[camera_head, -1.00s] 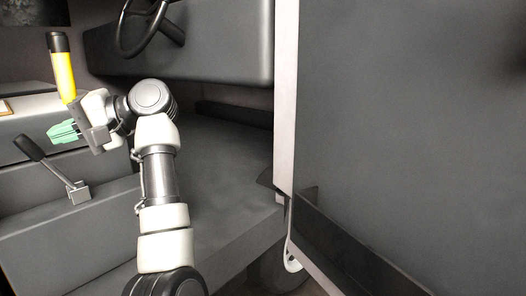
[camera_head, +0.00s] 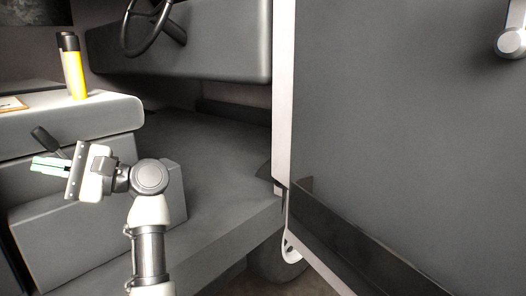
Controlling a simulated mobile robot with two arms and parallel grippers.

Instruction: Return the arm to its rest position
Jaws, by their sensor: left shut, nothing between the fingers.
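My left arm rises from the bottom of the head view, and its gripper (camera_head: 50,164) points left with light green fingertips. The gripper is shut with nothing between its fingers. It is in front of a lever with a dark knob (camera_head: 43,139) and partly hides it. A yellow bottle with a black cap (camera_head: 74,72) stands upright on the grey ledge (camera_head: 112,116), above and apart from the gripper. My right gripper is not in view; a white and grey rounded part shows at the upper right edge, and I cannot tell what it is.
A steering wheel (camera_head: 148,24) and dark dashboard (camera_head: 215,42) are at the back. A large grey door panel (camera_head: 400,120) fills the right side, with a wheel (camera_head: 278,262) below. The cab floor (camera_head: 215,160) is bare. A small flat item (camera_head: 12,103) lies on the ledge.

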